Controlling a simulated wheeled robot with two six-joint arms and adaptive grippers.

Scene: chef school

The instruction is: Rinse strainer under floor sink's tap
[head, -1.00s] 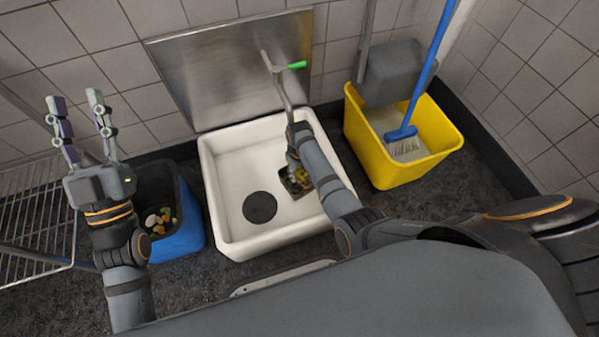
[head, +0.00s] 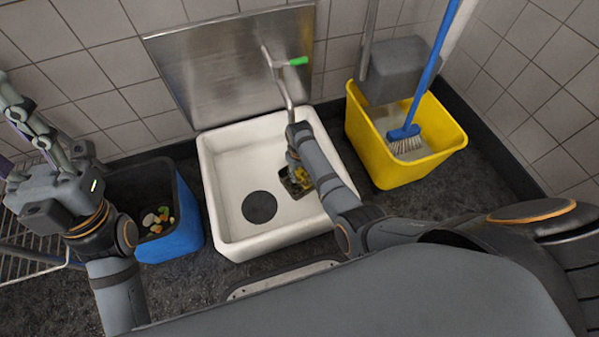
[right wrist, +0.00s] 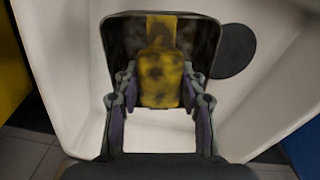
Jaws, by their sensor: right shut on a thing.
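The strainer (head: 296,187) shows as a small dark square piece with a stained yellow part, low inside the white floor sink (head: 232,226). My right gripper (head: 293,167) reaches down into the sink and is shut on it. In the right wrist view the fingers (right wrist: 160,88) hold the stained yellow part (right wrist: 160,62), and the dark square rim of the strainer (right wrist: 118,45) surrounds it. The tap (head: 284,92) with its green handle (head: 298,61) stands at the back; my right arm hides its lower end. My left gripper (head: 14,122) is raised at the left edge, open and empty, partly cut off.
A blue bin (head: 186,212) with food scraps stands left of the sink. A yellow bucket (head: 430,165) with a blue brush (head: 405,133) stands right. A wire rack (head: 30,262) is at far left. A dark round drain (head: 259,207) lies in the sink floor.

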